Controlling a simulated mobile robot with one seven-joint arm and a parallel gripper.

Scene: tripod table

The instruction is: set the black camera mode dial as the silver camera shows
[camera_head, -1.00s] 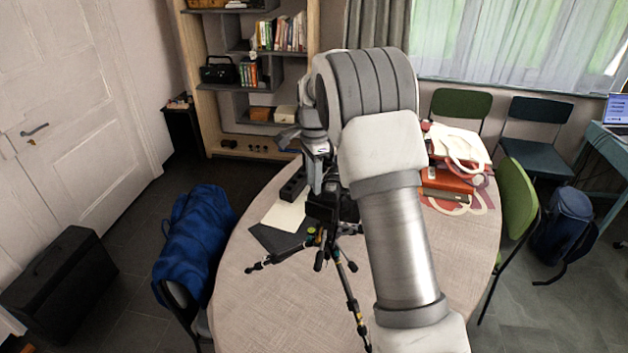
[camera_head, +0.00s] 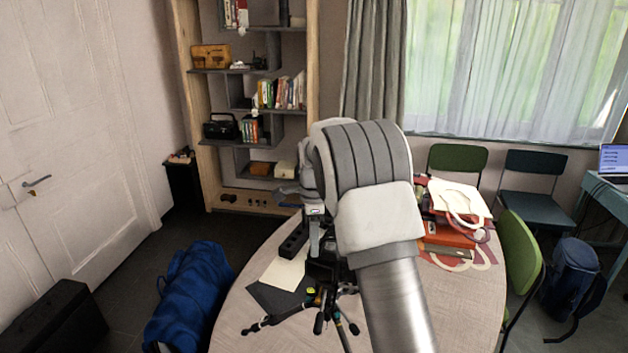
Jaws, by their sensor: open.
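A black camera (camera_head: 322,270) appears to sit on a dark tripod (camera_head: 340,303) on the round table. The tripod's legs spread over the near part of the tabletop. The camera is small and dark here, and its mode dial cannot be made out. My gripper (camera_head: 315,247) points down just above the camera, partly hidden by my own arm. It is open, and whether it touches the camera cannot be told. I cannot pick out a silver camera in this view; my arm covers much of the table's middle.
The round table (camera_head: 470,300) carries a long black object (camera_head: 294,240), a pale sheet (camera_head: 284,272) and a dark sheet (camera_head: 272,298) left of the tripod. Red boxes (camera_head: 448,234) and papers lie at the right. Chairs stand behind and right; a blue bag (camera_head: 190,300) is at left.

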